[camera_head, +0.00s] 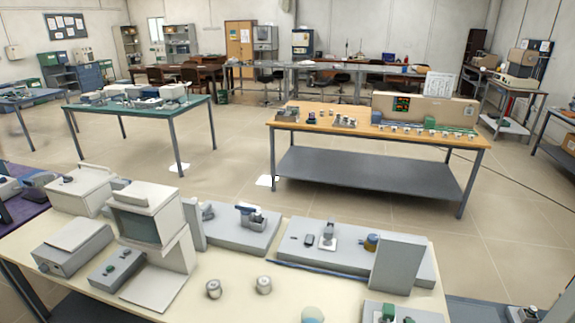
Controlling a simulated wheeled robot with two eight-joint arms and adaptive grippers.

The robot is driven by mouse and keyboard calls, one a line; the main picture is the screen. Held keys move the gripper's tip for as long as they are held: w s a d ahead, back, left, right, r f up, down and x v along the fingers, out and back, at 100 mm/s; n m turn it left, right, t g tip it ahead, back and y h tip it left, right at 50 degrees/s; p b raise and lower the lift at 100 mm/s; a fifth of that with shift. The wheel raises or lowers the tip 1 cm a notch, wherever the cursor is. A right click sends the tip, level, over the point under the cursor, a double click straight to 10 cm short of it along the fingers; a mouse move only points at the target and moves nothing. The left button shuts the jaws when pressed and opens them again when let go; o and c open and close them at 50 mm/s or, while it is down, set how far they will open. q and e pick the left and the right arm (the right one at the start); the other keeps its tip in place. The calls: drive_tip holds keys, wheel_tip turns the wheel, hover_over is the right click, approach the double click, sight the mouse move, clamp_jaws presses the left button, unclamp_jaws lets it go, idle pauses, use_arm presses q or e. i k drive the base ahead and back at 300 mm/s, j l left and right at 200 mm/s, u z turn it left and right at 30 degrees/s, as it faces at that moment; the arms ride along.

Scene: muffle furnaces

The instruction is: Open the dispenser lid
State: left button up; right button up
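Neither of my grippers shows in the head view. I cannot tell for sure which thing is the dispenser, and no lid can be made out clearly. The near cream table (235,299) holds several devices. A cream furnace-like box (157,200) with a dark greenish front stands at its left, with a pale flap or plate (153,288) below. A grey box (75,238) with a flat top sits left of it. Two small metallic cups (213,288) stand in front, apart from each other. A pale blue round thing (313,315) is cut by the bottom edge.
A low grey control box (116,270) lies by the furnace-like box. Grey units line the table's far edge, with an upright grey panel (398,263) at right. A wooden-topped bench (340,118) and a green table (140,110) stand beyond.

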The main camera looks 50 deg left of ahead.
sight(140, 198)
drive_tip(key=u, duration=2.75)
